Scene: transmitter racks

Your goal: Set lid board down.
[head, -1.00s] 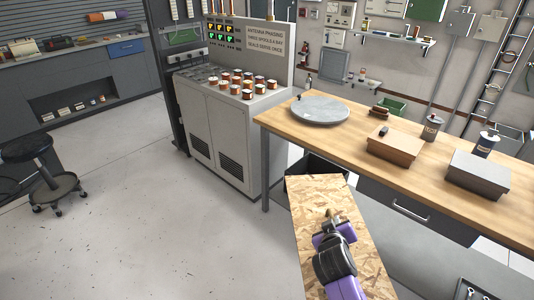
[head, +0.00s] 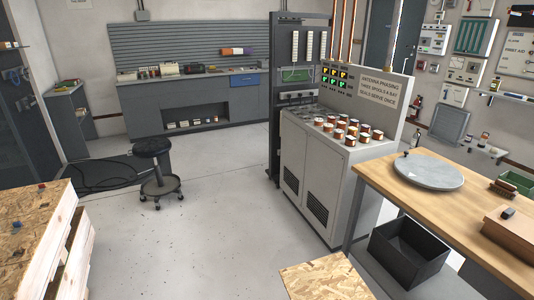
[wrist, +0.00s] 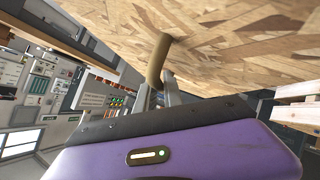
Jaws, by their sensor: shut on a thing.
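The lid board is a flat panel of pressed wood chips. In the head view only its far end (head: 325,278) shows at the bottom edge, over the floor. In the wrist view its face (wrist: 240,50) fills the upper right, with a round wooden handle (wrist: 158,60) standing out from it. My gripper (wrist: 163,85) is shut on this handle, partly hidden behind my purple wrist housing. The gripper itself is out of the head view.
A crate with a chipboard top (head: 35,215) stands at the lower left. A wooden workbench (head: 400,195) with a round grey disc is at right, a black bin (head: 408,255) below it. A stool (head: 155,165) stands behind. The floor between is clear.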

